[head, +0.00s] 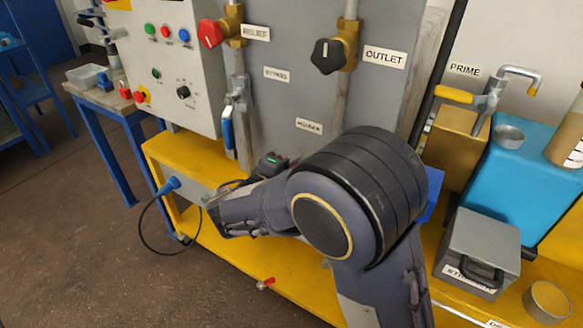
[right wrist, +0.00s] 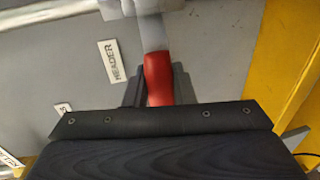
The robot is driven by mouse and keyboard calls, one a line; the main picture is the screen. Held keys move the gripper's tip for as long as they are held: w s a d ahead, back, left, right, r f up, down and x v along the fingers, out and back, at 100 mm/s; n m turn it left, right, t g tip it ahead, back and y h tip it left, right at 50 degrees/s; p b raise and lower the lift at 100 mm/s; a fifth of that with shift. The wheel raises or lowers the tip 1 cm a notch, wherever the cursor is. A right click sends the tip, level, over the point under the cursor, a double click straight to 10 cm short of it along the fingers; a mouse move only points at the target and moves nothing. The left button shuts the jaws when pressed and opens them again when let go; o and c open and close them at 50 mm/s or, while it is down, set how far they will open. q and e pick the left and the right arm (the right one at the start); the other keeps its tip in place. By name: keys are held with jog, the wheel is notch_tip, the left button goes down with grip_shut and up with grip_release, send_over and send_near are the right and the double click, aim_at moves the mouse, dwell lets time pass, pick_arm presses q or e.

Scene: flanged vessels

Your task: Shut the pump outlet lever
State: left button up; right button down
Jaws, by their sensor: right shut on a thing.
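A lever with a red grip (right wrist: 158,76) and a bare metal shank shows in the right wrist view, in front of the grey panel. My right gripper (right wrist: 158,92) has a dark finger on each side of the red grip and is shut on it. No label naming this lever as the pump outlet is readable. In the head view my right arm hides this lever and the fingertips. A black knob (head: 328,56) on a brass valve is beside the OUTLET label (head: 384,57). My left gripper is not in view.
A red RELIEF knob (head: 210,33) and a blue-handled lever (head: 228,128) are left on the grey panel (head: 283,98). A yellow-handled PRIME lever (head: 456,95), a blue tank (head: 520,185) and a grey box (head: 478,250) stand at the right.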

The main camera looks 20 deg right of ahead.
jog(key=c, duration=1.3)
grip_release()
jog(key=shift+o, duration=0.2)
jog(key=shift+r, duration=0.1)
jog(key=v, duration=0.7)
jog(key=shift+s+a, duration=0.25)
jog(key=shift+a, duration=0.05)
